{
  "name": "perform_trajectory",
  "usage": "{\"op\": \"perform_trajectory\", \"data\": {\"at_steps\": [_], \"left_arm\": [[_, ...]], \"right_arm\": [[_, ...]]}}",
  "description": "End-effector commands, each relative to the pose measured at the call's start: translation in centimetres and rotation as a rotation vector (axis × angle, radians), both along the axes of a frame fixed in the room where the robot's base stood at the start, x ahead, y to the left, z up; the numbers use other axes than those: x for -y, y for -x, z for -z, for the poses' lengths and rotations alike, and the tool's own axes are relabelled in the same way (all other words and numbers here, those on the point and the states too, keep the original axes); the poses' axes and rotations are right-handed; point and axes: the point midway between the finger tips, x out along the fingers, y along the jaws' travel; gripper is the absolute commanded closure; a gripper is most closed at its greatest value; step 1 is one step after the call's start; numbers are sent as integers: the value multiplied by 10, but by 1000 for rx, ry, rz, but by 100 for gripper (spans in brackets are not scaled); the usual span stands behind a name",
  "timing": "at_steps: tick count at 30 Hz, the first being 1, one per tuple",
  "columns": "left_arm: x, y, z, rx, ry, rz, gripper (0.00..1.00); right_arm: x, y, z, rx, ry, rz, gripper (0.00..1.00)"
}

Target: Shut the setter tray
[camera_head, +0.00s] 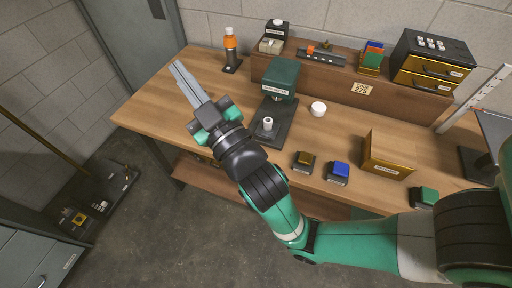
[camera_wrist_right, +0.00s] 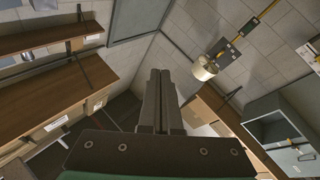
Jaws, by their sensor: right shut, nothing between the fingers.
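A green machine (camera_head: 281,78) with a white label stands at the middle of the bench. A dark flat tray or base (camera_head: 286,133) extends from under it toward the bench's front edge. A white cylindrical part (camera_head: 267,124) stands on that dark plate. I cannot tell how far the plate slides. My right gripper (camera_head: 178,66) is left of the machine, above the bench, with its fingers together and empty. It also shows in the right wrist view (camera_wrist_right: 160,73), pointing away from the machine. The machine cannot be made out there. My left gripper is not in view.
An orange-topped bottle (camera_head: 230,45) stands at the back. The bench's left end is clear.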

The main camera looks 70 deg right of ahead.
Motion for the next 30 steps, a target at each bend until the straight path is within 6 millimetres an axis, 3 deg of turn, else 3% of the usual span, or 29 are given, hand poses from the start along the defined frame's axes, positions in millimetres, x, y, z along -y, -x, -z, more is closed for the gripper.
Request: {"op": "perform_trajectory", "data": {"at_steps": [1,5,8,10,12,15,18,21,30], "left_arm": [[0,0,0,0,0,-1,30],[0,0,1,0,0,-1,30],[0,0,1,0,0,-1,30],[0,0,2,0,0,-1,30],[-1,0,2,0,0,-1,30],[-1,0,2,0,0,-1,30],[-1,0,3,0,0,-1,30],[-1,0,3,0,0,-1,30],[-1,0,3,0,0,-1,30]], "right_arm": [[6,1,30,-76,34,49,100],[25,18,111,-292,152,188,100],[40,49,189,-510,289,287,100],[48,81,240,-665,396,336,100],[54,112,279,-789,483,360,100],[58,146,314,-908,563,366,100],[61,163,330,-964,599,364,100],[61,167,333,-975,606,364,100],[79,148,336,-973,598,371,100]]}}
